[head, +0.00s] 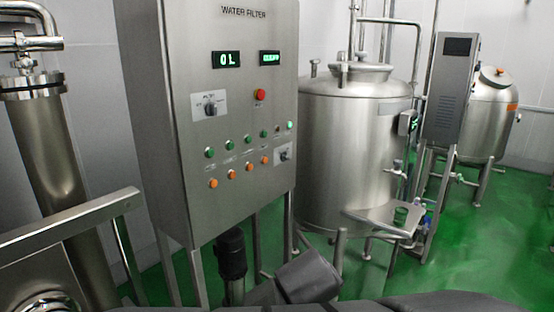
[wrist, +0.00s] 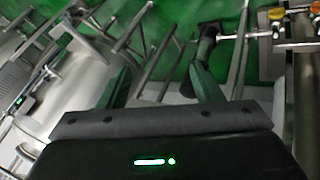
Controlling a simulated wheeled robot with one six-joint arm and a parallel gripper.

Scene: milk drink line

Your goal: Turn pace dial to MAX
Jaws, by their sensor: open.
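The steel water filter cabinet (head: 235,185) stands left of centre in the head view. A dark rotary dial (head: 211,104) sits on a pale plate at its upper left, and a smaller dial (head: 285,153) is at its lower right. The labels are too small to read, so I cannot tell which is the pace dial or where either is set. My gripper (wrist: 160,87) shows in the wrist view with two dark fingers apart and nothing between them. It points down toward pipes and green floor; no dial shows there.
The cabinet has a display (head: 227,60) reading 0 L, a red button (head: 260,95) and rows of green and orange buttons. A steel tank (head: 345,150) stands right of it. A metal rail (head: 70,228) is at left. Green floor (head: 460,245) is open at right.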

